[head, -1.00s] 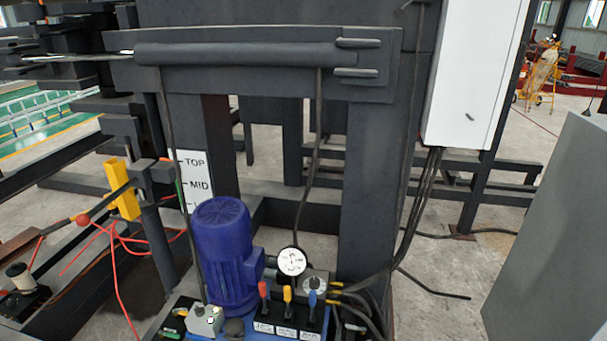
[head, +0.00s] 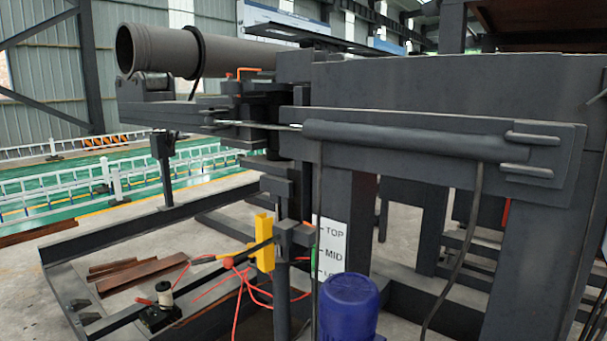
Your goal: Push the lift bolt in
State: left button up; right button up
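Neither of my grippers is in view. No part is labelled as the lift bolt, and I cannot tell for certain which one it is. A dark bar with a red knob (head: 228,262) lies at a yellow block (head: 264,243) beside a dark upright post (head: 281,290). A white scale plate (head: 332,250) marked TOP and MID stands just right of the post; its lowest mark is partly hidden. An orange bent handle (head: 247,71) sticks up at the top of the dark frame, near a large grey pipe (head: 160,50). How far any bolt is in cannot be seen.
A long dark cylinder (head: 415,142) is fixed across the frame (head: 460,90). A blue motor (head: 348,308) stands at the bottom edge. Red cords (head: 237,310) hang around the yellow block. Rusty plates (head: 135,272) lie on the floor at left. White railings (head: 60,195) stand beyond.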

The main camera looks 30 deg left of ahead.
aim_at(228, 263)
jog(key=u, duration=1.35)
jog(key=k, duration=0.35)
jog(key=i+j, duration=0.2)
jog(key=j, duration=0.15)
jog(key=i+j, duration=0.2)
jog(key=j, duration=0.15)
jog(key=i+j, duration=0.2)
jog(key=j+z, duration=0.05)
jog(key=j, duration=0.05)
